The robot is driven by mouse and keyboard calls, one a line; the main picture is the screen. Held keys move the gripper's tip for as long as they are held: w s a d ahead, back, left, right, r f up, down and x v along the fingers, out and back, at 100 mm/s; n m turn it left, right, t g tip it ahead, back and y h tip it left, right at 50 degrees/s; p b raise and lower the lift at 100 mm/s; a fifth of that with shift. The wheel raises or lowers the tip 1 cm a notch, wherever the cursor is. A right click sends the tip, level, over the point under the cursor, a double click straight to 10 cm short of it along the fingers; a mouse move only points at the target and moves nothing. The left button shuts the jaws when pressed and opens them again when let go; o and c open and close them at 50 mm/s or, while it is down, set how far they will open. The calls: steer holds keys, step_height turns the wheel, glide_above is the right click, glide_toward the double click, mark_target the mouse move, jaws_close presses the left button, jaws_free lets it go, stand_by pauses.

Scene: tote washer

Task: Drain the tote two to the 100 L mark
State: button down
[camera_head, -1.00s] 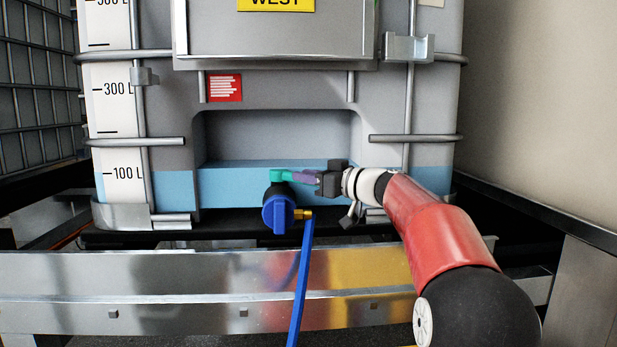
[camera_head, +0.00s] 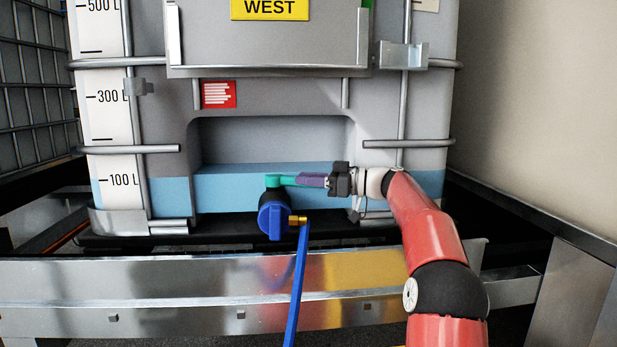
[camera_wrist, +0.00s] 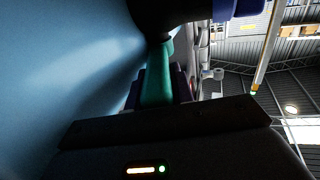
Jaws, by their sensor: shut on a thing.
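The tote (camera_head: 270,140), a grey caged tank with a yellow "WEST" plate (camera_head: 270,8), stands ahead. Blue liquid (camera_head: 235,190) shows through its lower wall. On the white scale (camera_head: 112,165) at the left, the liquid's top edge is about level with the 100 L mark. The black and blue outlet valve (camera_head: 273,217) sits low at the front. Its green lever (camera_head: 284,180) points right, across the outlet. My gripper (camera_head: 312,180) is shut on the lever's outer end. The lever (camera_wrist: 158,75) also shows between the fingers in the wrist view.
A blue hose (camera_head: 298,285) hangs from a brass fitting (camera_head: 298,220) at the valve. A metal rail (camera_head: 180,290) crosses in front, below the tote. A beige wall (camera_head: 540,110) stands right and another caged tank (camera_head: 35,90) left.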

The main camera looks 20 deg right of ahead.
steer(key=c, duration=1.2)
jaws_free()
